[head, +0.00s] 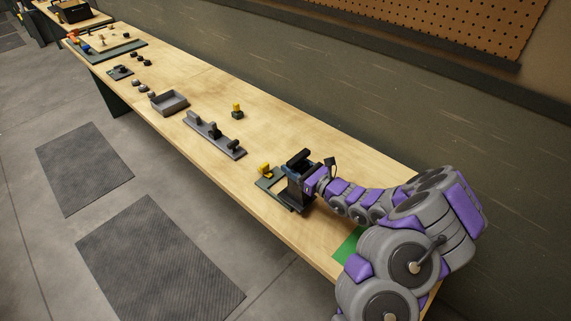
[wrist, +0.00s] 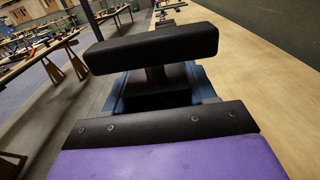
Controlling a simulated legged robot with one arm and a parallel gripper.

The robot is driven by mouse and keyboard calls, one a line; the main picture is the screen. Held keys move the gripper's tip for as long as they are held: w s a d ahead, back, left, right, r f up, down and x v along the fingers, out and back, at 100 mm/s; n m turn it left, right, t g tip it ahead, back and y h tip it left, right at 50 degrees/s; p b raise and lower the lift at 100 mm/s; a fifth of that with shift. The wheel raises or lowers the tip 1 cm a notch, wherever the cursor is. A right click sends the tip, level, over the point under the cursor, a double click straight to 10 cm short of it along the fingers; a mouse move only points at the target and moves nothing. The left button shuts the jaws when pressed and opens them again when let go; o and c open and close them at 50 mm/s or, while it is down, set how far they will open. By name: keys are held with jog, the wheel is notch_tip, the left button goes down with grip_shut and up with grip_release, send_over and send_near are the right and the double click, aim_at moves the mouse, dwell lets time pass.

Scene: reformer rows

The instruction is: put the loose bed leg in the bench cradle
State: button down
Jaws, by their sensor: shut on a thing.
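My gripper (head: 299,174) is over the near part of the bench. In the wrist view its blue fingers (wrist: 160,92) are shut on a black piece with a wide padded bar (wrist: 150,46) on a short stem, likely the loose bed leg. Its lower part is hidden by the gripper. A long grey fixture (head: 216,137) with dark upright supports stands farther along the bench, apart from my gripper; it may be the bench cradle. A dark green plate (head: 268,183) with a yellow piece (head: 265,170) is beside and partly under my gripper.
The wooden bench (head: 255,155) runs along the wall. A grey tray (head: 169,102), a small yellow-and-black object (head: 237,111) and several small dark parts (head: 141,58) lie farther away. A green patch (head: 347,245) is near my arm. Floor mats (head: 160,262) lie at left.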

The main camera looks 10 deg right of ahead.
jog(key=w+a+f+b, duration=0.1)
jog(key=w+a+f, duration=0.1)
jog(key=w+f, duration=0.2)
jog(key=shift+w+a+b, duration=0.2)
jog(key=shift+w+b, duration=0.1)
jog(key=shift+w, duration=0.9)
jog(key=shift+f, duration=0.1)
jog(key=shift+c, duration=1.8)
grip_release()
jog(key=shift+d, duration=0.2)
